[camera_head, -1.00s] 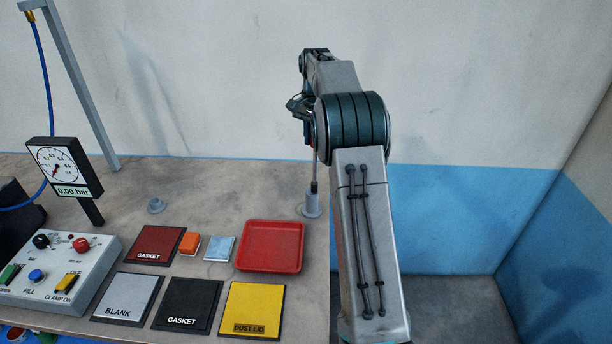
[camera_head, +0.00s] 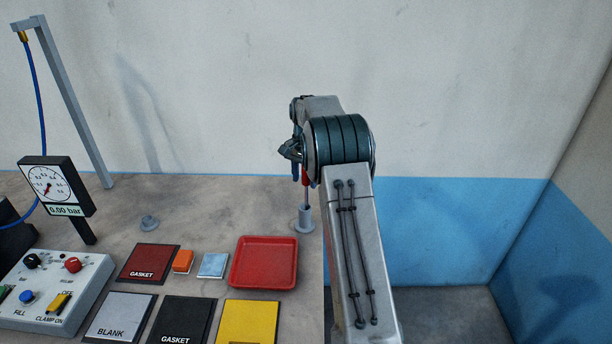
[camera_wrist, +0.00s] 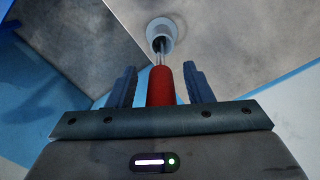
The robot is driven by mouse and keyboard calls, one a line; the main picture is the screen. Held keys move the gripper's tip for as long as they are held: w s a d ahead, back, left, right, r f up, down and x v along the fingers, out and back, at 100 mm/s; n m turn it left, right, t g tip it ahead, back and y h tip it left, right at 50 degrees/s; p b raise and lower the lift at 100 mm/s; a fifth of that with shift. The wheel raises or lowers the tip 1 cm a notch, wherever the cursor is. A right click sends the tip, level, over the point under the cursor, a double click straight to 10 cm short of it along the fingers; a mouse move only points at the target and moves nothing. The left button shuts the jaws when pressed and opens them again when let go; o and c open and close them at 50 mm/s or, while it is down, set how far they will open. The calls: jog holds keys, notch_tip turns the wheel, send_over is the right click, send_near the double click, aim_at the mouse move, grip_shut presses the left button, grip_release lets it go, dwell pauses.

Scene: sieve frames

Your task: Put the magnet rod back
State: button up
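The magnet rod has a red handle (camera_wrist: 160,86) and a thin metal shaft. In the head view its handle (camera_head: 305,178) stands just above the grey holder (camera_head: 304,221), with the shaft's lower end in the holder's mouth. The wrist view also shows the shaft going into the round holder (camera_wrist: 163,33). My gripper (camera_wrist: 160,68) has its two blue-grey fingers on either side of the handle, with a visible gap on each side. It appears open around the handle. In the head view my gripper (camera_head: 297,165) is partly hidden by my arm.
A red tray (camera_head: 264,285) lies left of the holder. An orange block (camera_head: 183,261), a light blue block (camera_head: 213,265) and labelled plates such as the red gasket (camera_head: 148,261) lie further left. The control box (camera_head: 60,285) and gauge (camera_head: 48,187) are at far left.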

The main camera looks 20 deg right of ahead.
notch_tip(320, 180, up, 12)
jog(key=shift+a+b, duration=0.15)
jog(key=shift+b, duration=0.15)
jog(key=s+a+r+n+t, duration=0.1)
jog(key=s+a+r+n, duration=0.25)
jog(key=s, duration=0.55)
jog(key=s+a+r+n+t, duration=0.15)
jog(key=s+a+r, duration=0.3)
jog(key=s, duration=0.45)
jog(key=s+a+f+n, duration=0.1)
jog(key=s+f+n, duration=0.1)
jog(key=s, duration=0.4)
jog(key=s+a+f+n+t, duration=0.1)
jog(key=s+a+f, duration=0.1)
jog(key=s+f, duration=0.2)
jog(key=s+a+f+n, duration=0.1)
jog(key=s+f+n, duration=0.1)
jog(key=s, duration=0.8)
jog(key=shift+s+a+f+n+t, duration=0.2)
jog(key=shift+a+f+n+t, duration=0.15)
jog(key=shift+f, duration=0.4)
